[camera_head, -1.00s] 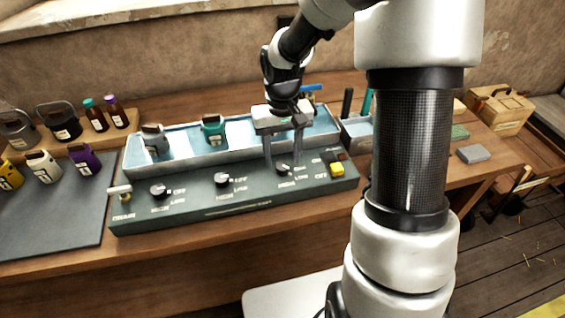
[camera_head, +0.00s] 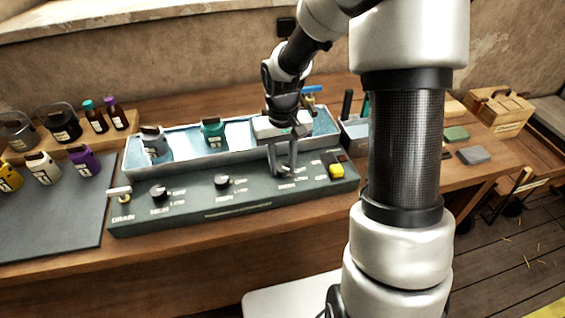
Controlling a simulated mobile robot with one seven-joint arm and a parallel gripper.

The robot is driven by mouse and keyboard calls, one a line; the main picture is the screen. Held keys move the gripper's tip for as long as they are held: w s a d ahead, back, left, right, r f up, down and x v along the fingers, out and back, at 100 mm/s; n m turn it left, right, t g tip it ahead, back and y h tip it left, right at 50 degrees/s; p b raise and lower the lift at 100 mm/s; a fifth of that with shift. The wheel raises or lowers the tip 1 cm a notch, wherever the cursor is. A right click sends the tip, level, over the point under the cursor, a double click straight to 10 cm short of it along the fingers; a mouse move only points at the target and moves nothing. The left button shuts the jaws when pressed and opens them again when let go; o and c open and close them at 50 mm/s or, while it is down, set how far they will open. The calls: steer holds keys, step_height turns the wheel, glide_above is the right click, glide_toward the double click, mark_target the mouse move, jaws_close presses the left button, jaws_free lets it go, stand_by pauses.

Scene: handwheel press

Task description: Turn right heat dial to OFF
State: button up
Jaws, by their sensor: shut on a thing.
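The dark control panel (camera_head: 190,212) runs along the front of the long water bath on the wooden table. It carries a left dial (camera_head: 159,193), a middle dial (camera_head: 222,181) and a right heat dial farther right. My gripper (camera_head: 284,173) reaches down at the right dial, with its fingers shut on it. The fingers hide most of this dial, so I cannot read where it points. HIGH, LOW and OFF labels are printed around the dials, partly covered at the right one.
A drain valve (camera_head: 122,195) is at the panel's left end. A dark mat (camera_head: 60,225) lies at left.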

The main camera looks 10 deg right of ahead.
mark_target(282, 167)
steer(key=shift+n, duration=0.3)
steer(key=n+p, duration=0.1)
steer(key=n, duration=0.2)
steer(key=shift+r+n+p, duration=0.1)
steer(key=shift+n+p, duration=0.2)
steer(key=shift+p, duration=0.1)
steer(key=shift+n+p, duration=0.85)
steer(key=shift+n, duration=1.45)
steer(key=o, duration=1)
steer(key=shift+o, duration=0.2)
step_height(282, 167, up, 17)
steer(key=p, duration=0.1)
steer(key=shift+r, duration=0.15)
